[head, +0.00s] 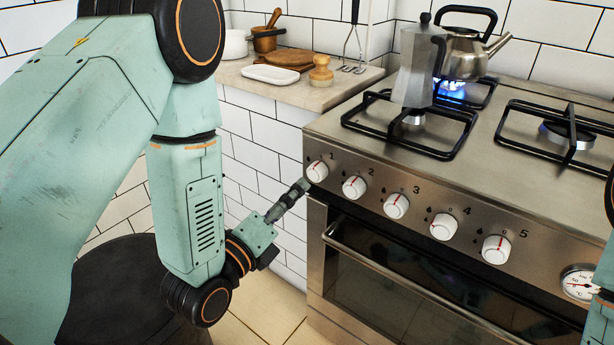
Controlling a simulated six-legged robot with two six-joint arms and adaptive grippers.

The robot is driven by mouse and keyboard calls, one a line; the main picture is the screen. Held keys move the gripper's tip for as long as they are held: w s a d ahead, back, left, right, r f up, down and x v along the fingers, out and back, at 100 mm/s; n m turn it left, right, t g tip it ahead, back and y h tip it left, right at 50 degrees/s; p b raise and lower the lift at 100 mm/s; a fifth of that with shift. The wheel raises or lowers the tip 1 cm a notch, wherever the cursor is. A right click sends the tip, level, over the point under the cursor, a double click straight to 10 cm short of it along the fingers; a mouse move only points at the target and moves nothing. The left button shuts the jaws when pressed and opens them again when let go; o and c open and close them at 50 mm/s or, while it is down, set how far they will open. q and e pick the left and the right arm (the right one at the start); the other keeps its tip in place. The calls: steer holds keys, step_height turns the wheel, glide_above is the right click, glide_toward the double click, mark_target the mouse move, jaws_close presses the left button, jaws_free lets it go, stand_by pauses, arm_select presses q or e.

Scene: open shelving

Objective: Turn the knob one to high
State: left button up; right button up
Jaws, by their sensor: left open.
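Knob one (317,171) is a white round knob with a red mark, at the left end of the steel stove's (330,140) front panel, beside the printed "1". Its exact setting is too small to read. My left gripper (303,185) is at the lower left of knob one, its fingertips very close to it. Whether they touch it I cannot tell. The left gripper is open and holds nothing that I can see. Only parts of my right arm show at the right edge; its gripper is not in view.
More white knobs, such as knob two (354,187), run rightward. A moka pot (418,65) stands on the front left burner. A kettle (465,52) stands behind it over a blue flame (452,88). An oven handle (400,272) runs below. A counter (300,95) holds kitchenware.

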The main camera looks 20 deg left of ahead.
mark_target(312, 175)
arm_select(q)
steer(key=b+x, duration=0.1)
steer(key=x, duration=0.6)
steer(key=shift+w+d+b, duration=0.1)
steer(key=shift+w+b, duration=0.2)
steer(key=shift+w, duration=0.05)
steer(key=c, duration=1.2)
